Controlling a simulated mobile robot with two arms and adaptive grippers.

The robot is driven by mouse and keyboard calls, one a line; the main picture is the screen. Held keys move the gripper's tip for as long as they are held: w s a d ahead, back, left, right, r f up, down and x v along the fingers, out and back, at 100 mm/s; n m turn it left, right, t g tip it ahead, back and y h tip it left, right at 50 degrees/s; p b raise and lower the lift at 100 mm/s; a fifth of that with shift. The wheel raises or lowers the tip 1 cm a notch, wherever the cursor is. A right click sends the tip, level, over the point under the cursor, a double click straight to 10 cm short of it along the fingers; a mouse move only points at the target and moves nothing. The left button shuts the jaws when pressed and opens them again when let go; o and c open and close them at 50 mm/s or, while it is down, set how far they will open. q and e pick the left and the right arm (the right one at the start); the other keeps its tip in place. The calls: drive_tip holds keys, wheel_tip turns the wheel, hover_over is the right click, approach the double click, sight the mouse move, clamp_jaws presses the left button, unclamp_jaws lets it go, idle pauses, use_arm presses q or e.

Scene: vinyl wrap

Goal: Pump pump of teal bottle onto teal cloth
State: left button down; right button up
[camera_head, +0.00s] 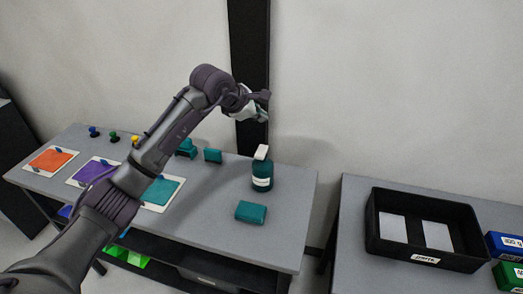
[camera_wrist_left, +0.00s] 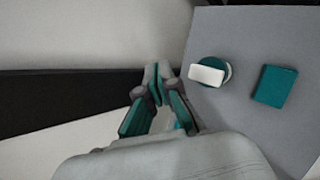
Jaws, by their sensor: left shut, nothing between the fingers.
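The teal bottle (camera_head: 262,175) stands upright on the grey table, with a white pump (camera_head: 261,152) on top and a white label. The folded teal cloth (camera_head: 251,211) lies flat on the table in front of the bottle, apart from it. In the left wrist view the white pump head (camera_wrist_left: 206,75) hides most of the bottle, and the teal cloth (camera_wrist_left: 274,86) lies to its right. My left gripper (camera_head: 264,97) is shut and empty, above the bottle and apart from the pump; its closed fingers (camera_wrist_left: 158,72) point beside the bottle in the left wrist view. My right gripper is out of view.
Orange (camera_head: 51,159), purple (camera_head: 95,172) and teal (camera_head: 162,192) panels lie on the table's left part. Small teal blocks (camera_head: 212,156) stand at the back. A black bin (camera_head: 423,262) sits on the right table. A black post (camera_head: 249,50) rises behind.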

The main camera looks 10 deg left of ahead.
use_arm(q)
drive_tip(key=shift+f, duration=0.1)
drive_tip(key=b, duration=0.4)
hover_over(263, 149)
drive_tip(key=s, duration=0.1)
drive_tip(key=f, duration=0.7)
drive_tip(key=shift+s+a+f, duration=0.15)
drive_tip(key=shift+a+f, duration=0.1)
drive_tip(key=shift+f+b, duration=0.45)
drive_tip(key=shift+f, duration=0.15)
drive_tip(key=shift+f, duration=0.1)
drive_tip(key=shift+f+b, duration=0.3)
drive_tip(key=shift+b, duration=0.2)
drive_tip(key=shift+f+b, duration=0.8)
drive_tip(key=shift+f, duration=0.15)
idle(0.9)
drive_tip(key=shift+r, duration=0.1)
drive_tip(key=shift+r+p, duration=0.65)
drive_tip(key=shift+r, duration=0.55)
drive_tip(key=shift+r, duration=0.15)
